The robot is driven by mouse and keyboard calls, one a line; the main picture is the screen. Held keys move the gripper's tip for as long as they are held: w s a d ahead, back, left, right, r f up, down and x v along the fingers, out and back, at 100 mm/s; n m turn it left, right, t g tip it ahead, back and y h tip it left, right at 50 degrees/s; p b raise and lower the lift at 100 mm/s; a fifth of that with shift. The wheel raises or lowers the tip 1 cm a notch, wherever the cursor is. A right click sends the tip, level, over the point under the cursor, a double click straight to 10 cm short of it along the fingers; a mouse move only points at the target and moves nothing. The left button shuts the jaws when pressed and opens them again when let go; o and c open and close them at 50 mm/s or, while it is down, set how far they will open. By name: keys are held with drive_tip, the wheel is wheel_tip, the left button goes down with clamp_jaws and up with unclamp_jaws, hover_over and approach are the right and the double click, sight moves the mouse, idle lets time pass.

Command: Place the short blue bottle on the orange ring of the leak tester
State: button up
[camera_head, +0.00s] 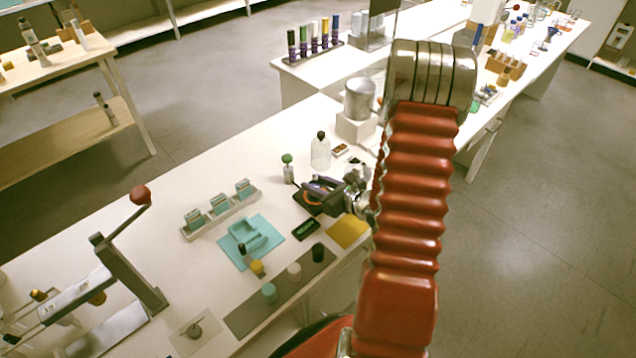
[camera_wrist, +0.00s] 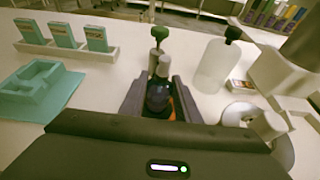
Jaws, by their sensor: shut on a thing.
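The short blue bottle (camera_wrist: 157,98) is dark blue with a grey cap. It stands upright between the two grey fingers of my gripper (camera_wrist: 159,90), which is shut on it. An orange part of the ring (camera_wrist: 177,106) shows just beside and below the bottle. In the head view my gripper (camera_head: 327,187) is over the dark leak tester (camera_head: 307,204), and an orange arc shows at the fingers. The bottle is hard to make out there. I cannot tell whether its base touches the ring.
A green-topped bottle (camera_head: 288,170) and a clear dark-capped bottle (camera_head: 320,153) stand just behind. A teal tray (camera_head: 262,228), a yellow pad (camera_head: 348,231), and a grey mat (camera_head: 245,318) with small bottles lie nearby. A box rack (camera_head: 222,214) stands left.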

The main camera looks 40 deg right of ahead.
drive_tip(key=o, duration=1.1)
drive_tip(key=shift+s+d+r, duration=0.15)
drive_tip(key=shift+s+r, duration=0.15)
drive_tip(key=shift+s, duration=0.3)
drive_tip(key=v, duration=1)
drive_tip(key=shift+s, duration=0.35)
drive_tip(key=shift+r, duration=0.1)
